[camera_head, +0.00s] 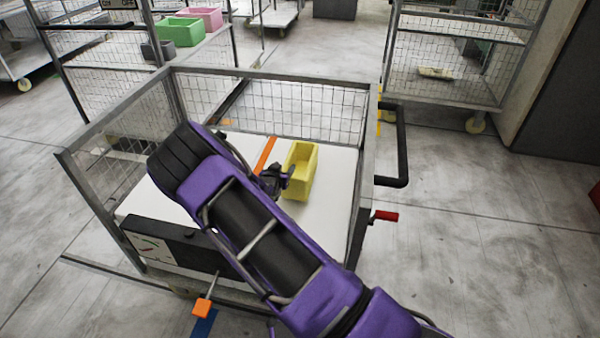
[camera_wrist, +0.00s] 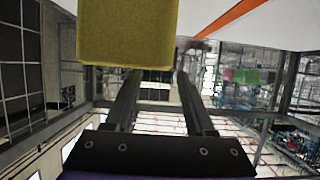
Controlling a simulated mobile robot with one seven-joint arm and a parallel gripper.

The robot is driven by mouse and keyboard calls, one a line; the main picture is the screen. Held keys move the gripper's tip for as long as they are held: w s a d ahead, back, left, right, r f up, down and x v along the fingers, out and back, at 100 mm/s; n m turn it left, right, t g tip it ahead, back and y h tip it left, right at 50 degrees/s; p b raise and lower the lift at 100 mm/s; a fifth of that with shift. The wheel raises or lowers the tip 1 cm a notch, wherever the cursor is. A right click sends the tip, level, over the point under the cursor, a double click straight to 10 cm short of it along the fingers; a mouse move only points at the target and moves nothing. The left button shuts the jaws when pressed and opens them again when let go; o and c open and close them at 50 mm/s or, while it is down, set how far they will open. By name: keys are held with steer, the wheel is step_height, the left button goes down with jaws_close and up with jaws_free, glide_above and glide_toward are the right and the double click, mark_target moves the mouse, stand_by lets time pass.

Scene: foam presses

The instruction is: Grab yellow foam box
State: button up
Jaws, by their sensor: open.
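The yellow foam box (camera_head: 301,175) stands upright on the white surface of a mesh-sided cart, open at the top. My gripper (camera_head: 279,178) is just left of the box in the head view, with my purple arm reaching over the cart's front. In the wrist view, the yellow box (camera_wrist: 128,32) fills the upper middle, and the two fingers of my gripper (camera_wrist: 157,75) point up toward it. The fingers are spread apart with nothing between them. The left finger's tip overlaps the box's lower edge in that view; whether it touches cannot be told.
The cart's frame (camera_head: 270,77) has mesh walls around the white surface (camera_head: 325,210). An orange strip (camera_head: 265,154) lies beside the box. A black handle (camera_head: 403,150) and red grip (camera_head: 385,216) stick out at right. Shelves with green (camera_head: 180,31) and pink bins (camera_head: 203,17) stand behind.

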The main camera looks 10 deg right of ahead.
mark_target(286, 163)
steer(key=shift+x, duration=3.3)
steer(key=shift+a, duration=0.2)
steer(key=shift+c, duration=0.2)
jaws_close()
